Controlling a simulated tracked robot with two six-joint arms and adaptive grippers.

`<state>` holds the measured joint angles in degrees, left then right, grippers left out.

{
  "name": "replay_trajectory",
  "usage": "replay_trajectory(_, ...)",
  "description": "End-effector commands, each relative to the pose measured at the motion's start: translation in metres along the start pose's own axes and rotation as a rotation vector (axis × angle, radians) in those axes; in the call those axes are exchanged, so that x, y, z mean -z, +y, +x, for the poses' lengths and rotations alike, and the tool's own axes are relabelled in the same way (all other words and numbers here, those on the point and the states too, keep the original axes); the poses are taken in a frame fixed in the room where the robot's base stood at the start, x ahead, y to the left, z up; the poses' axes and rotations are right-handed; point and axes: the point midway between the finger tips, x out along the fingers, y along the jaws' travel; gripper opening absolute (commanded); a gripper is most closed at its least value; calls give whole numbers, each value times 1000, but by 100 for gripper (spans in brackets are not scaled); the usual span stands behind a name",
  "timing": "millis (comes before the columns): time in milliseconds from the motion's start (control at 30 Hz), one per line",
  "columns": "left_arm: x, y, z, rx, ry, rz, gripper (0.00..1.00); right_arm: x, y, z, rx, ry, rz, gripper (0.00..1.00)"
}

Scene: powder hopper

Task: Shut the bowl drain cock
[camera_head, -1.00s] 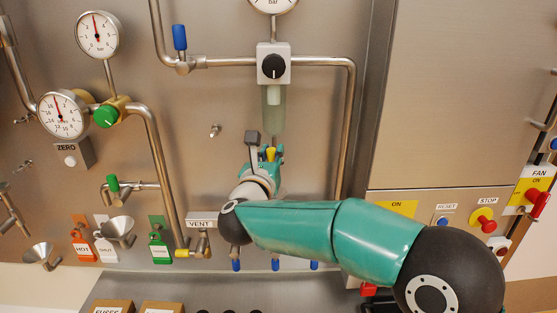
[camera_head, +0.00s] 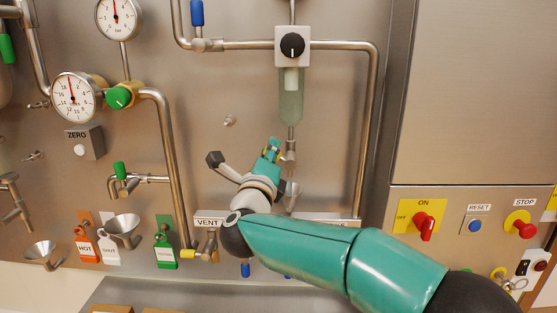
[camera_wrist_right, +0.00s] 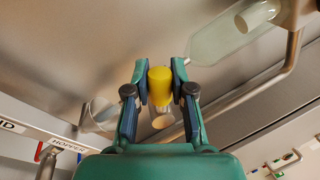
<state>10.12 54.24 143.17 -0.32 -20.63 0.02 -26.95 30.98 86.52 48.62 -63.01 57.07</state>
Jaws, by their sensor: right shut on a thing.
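The clear bowl (camera_head: 291,100) hangs under a grey regulator block with a black knob (camera_head: 292,45) in the head view. Its drain cock (camera_head: 290,152) is on the thin pipe just below it. My right gripper (camera_head: 272,148) is at the cock, tilted up and to the right. In the right wrist view the yellow handle (camera_wrist_right: 160,85) of the cock sits between the two fingertips of my right gripper (camera_wrist_right: 160,90), and they are shut on it. The bowl also shows at upper right there (camera_wrist_right: 235,35). In the head view my gripper hides the handle. My left gripper is not in view.
A small funnel (camera_head: 291,192) is below the cock, partly behind my right wrist. A steel pipe (camera_head: 366,130) runs down to the right. The VENT label (camera_head: 209,221) and a yellow-handled valve (camera_head: 192,256) are at lower left.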

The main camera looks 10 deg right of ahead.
Motion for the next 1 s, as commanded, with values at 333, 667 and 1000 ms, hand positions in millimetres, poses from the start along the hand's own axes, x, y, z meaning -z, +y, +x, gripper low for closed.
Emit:
replay_trajectory(333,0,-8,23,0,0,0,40,4,22,-6,-7,-73,-303,0)
replay_trajectory(667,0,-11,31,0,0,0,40,7,31,-8,-10,-115,-483,0)
replay_trajectory(1000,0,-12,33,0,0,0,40,7,34,-8,-13,-129,-535,0)
